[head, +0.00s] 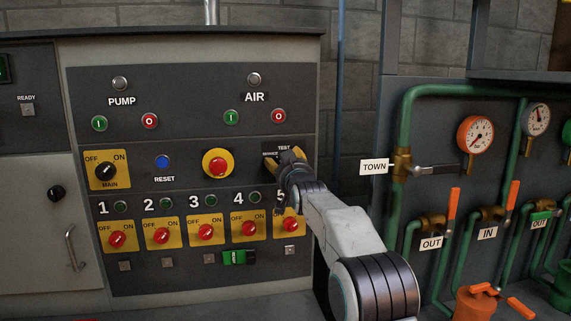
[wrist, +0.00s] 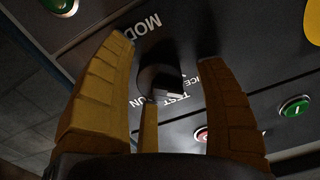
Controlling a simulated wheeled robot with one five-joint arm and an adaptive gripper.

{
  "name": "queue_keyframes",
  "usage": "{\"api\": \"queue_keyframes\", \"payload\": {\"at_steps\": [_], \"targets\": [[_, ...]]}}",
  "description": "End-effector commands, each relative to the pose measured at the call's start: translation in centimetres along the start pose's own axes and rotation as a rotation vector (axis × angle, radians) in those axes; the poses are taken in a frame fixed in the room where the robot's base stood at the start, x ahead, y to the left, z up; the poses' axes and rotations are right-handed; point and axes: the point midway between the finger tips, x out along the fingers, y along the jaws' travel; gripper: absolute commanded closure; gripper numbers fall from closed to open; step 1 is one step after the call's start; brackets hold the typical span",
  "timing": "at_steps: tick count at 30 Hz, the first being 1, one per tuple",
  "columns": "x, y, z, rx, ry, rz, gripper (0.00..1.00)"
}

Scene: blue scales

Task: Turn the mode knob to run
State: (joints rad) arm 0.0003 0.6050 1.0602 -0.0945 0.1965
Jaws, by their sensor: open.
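The mode knob (wrist: 158,76) is a dark knob on the grey panel, in the middle of the wrist view. The labels MODE, TEST and partly hidden words ending in ICE and UN surround it, upside down in that view. A pale mark shows on the knob near TEST; its exact setting is hard to tell. My gripper (wrist: 164,55) is open, with its yellow fingers spread around the knob; I cannot tell whether they touch it. In the head view my gripper (head: 289,158) covers the knob, leaving the TEST label visible above.
A yellow-ringed red emergency button (head: 218,164) sits just left of my gripper. Below is a row of numbered red switches (head: 249,229). Green and red AIR buttons (head: 278,116) are above. Green pipes (head: 401,150) with valves and gauges stand to the right.

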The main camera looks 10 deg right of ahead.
Motion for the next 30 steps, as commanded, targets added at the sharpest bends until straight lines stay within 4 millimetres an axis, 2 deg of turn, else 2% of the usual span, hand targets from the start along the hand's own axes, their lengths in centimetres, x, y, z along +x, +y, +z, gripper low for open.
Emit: {"api": "queue_keyframes", "payload": {"at_steps": [6, 25, 30], "targets": [[0.00, 0.00, 0.02, 0.000, 0.000, 0.000, 0.35], [-0.03, -0.02, -0.09, 0.000, 0.002, 0.000, 0.91], [-0.03, -0.03, -0.15, 0.006, 0.004, -0.001, 0.94]]}}
